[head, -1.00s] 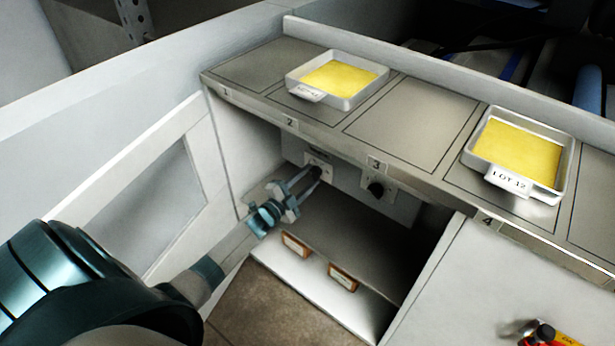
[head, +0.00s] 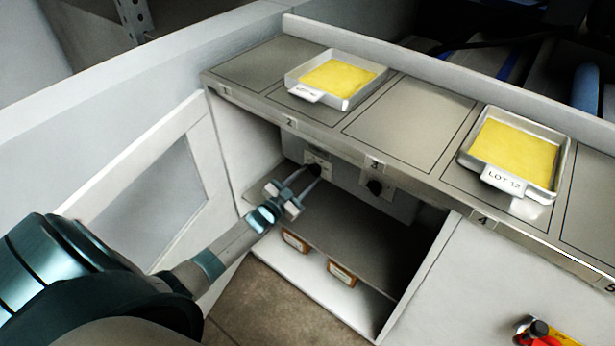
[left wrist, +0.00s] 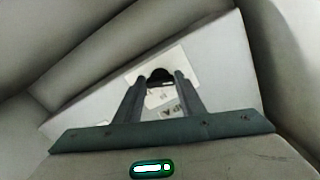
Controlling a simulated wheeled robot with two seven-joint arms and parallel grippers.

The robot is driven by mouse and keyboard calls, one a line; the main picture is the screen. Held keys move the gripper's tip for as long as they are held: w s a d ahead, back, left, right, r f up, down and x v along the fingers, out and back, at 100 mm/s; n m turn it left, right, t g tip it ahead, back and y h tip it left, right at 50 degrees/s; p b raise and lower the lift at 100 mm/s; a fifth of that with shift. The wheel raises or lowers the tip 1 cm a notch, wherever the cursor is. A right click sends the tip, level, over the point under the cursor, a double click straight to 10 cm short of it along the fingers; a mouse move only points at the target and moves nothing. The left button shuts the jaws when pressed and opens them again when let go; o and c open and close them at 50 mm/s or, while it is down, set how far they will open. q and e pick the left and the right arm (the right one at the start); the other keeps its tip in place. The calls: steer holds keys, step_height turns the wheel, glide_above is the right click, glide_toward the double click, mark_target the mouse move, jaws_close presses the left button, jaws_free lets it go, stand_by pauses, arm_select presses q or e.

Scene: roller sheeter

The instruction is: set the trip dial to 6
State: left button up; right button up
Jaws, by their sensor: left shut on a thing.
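Two black dial knobs sit on pale plates on the back panel inside the open cabinet. My left gripper (head: 313,171) reaches in and is shut on the left dial knob (head: 316,171). In the left wrist view, this black knob (left wrist: 159,76) shows between the two fingertips, in front of a white plate with small markings. I cannot read the dial's number or its label. The right dial knob (head: 375,187) stands free, apart from the gripper. My right gripper is not in view.
A counter (head: 405,125) with numbered bays overhangs the dials. It bears two trays with yellow sheets, left (head: 353,98) and right (head: 563,180). An open door (head: 205,150) stands left of the cabinet. Orange-brown boxes (head: 342,273) sit low inside. A red-and-yellow item (head: 545,333) lies lower right.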

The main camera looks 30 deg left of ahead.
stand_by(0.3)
arm_select(q)
steer(key=o, duration=1)
steer(key=shift+o, duration=0.2)
steer(key=shift+s, duration=0.1)
steer(key=s+a, duration=0.1)
steer(key=s, duration=1.6)
steer(key=shift+a, duration=0.2)
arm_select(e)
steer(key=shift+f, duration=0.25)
arm_select(q)
steer(key=shift+s, duration=0.1)
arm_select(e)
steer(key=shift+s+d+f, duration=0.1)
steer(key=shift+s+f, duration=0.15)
